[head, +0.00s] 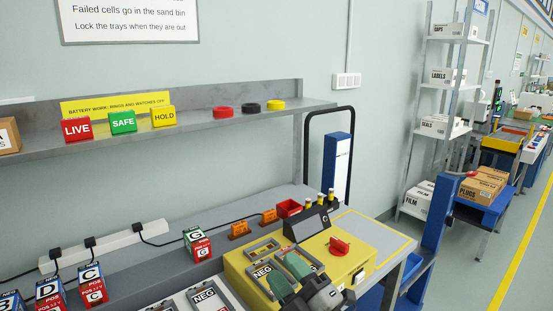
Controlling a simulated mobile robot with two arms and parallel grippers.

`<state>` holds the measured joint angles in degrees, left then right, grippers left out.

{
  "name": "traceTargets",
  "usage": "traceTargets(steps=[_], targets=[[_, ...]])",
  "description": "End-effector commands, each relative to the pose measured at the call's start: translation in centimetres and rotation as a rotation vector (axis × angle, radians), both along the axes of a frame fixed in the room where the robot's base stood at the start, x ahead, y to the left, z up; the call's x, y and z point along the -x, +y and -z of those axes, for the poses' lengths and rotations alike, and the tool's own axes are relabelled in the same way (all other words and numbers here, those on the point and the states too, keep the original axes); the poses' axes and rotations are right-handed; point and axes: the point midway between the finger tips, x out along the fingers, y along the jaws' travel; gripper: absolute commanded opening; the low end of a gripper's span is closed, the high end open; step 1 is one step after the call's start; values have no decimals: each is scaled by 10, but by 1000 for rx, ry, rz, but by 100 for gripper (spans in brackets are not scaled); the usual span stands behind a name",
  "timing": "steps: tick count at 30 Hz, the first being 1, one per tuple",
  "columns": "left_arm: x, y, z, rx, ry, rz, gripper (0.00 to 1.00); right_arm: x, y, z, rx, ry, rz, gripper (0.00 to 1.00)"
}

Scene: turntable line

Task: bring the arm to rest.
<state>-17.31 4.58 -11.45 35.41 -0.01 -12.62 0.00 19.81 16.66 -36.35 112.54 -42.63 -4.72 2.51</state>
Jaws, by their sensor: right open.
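My right gripper (285,272) comes in at the bottom of the head view, with a dark grey body and two green fingers. The fingers are apart and nothing shows between them. It is over the yellow station (238,268), and I cannot tell whether it touches it. The gripper's body hides part of the station's front. My left gripper is not in view.
A red knob (340,247) and a dark console (308,225) stand close to my right gripper. A blue post (437,235) stands to the right. The floor (472,270) beyond it is clear.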

Motion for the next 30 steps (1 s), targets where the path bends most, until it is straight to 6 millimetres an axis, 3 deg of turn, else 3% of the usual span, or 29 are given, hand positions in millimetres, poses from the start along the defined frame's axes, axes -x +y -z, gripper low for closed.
traceTargets(steps=[1,5,9,12,18,27,30], targets=[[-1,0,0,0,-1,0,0,1,-24,20,-95,152,95,44],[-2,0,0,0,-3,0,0,15,-85,84,-282,553,337,44],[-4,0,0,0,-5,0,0,64,-135,159,-403,981,556,44],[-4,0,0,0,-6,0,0,104,-156,196,-439,1211,660,44],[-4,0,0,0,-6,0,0,173,-176,235,-459,1535,786,44],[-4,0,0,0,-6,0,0,262,-189,258,-439,1890,902,44],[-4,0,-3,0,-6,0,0,255,-188,278,-430,1905,907,44]])
